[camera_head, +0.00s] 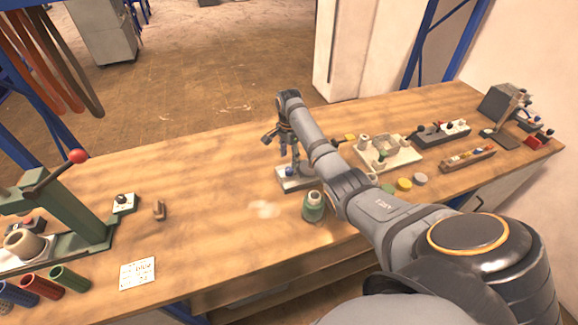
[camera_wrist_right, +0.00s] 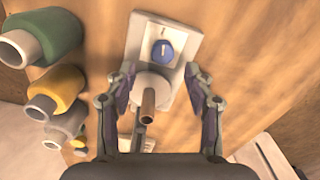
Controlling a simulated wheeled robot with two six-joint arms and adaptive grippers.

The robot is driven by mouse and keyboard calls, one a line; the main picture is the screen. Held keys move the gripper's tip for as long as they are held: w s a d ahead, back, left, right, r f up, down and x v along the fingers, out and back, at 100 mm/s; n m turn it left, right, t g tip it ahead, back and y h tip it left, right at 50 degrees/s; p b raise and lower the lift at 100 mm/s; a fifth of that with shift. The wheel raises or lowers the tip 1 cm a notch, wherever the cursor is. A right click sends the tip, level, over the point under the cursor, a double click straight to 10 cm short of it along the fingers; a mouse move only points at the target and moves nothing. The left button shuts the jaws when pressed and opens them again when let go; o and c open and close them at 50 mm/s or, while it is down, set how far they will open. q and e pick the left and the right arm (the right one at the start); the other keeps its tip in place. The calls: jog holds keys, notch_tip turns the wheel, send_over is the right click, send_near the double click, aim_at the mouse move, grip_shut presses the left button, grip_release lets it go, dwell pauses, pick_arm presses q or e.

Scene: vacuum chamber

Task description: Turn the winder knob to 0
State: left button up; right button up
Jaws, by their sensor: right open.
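A blue knob (camera_wrist_right: 162,50) with a pale pointer line sits on a white plate (camera_wrist_right: 185,38) in the right wrist view. A small mark shows on the plate above the knob, too small to read. Below the knob, a pale cylinder with a brown shaft (camera_wrist_right: 148,100) stands up toward the camera. In the head view the white base (camera_head: 296,184) is partly hidden by my right arm. My right gripper (camera_head: 279,147) is open above it. In the wrist view its fingers (camera_wrist_right: 159,75) stand on either side of the cylinder, with the knob just beyond the fingertips. My left gripper is out of view.
A green bottle-like spool (camera_head: 314,208) stands close to the base. Several coloured spools and a white tray (camera_head: 390,154) lie to the right. A green press (camera_head: 70,205) with a red-balled lever and a small white knob plate (camera_head: 125,207) stand left. The bench between is mostly clear.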

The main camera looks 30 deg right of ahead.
aim_at(289, 169)
jog(key=f, duration=0.4)
jog(key=shift+w+d+f, duration=0.2)
jog(key=shift+w, duration=0.1)
notch_tip(289, 169, down, 2)
jog(key=shift+f, duration=0.25)
jog(key=shift+c, duration=1.1)
jog(key=c, duration=0.7)
grip_shut()
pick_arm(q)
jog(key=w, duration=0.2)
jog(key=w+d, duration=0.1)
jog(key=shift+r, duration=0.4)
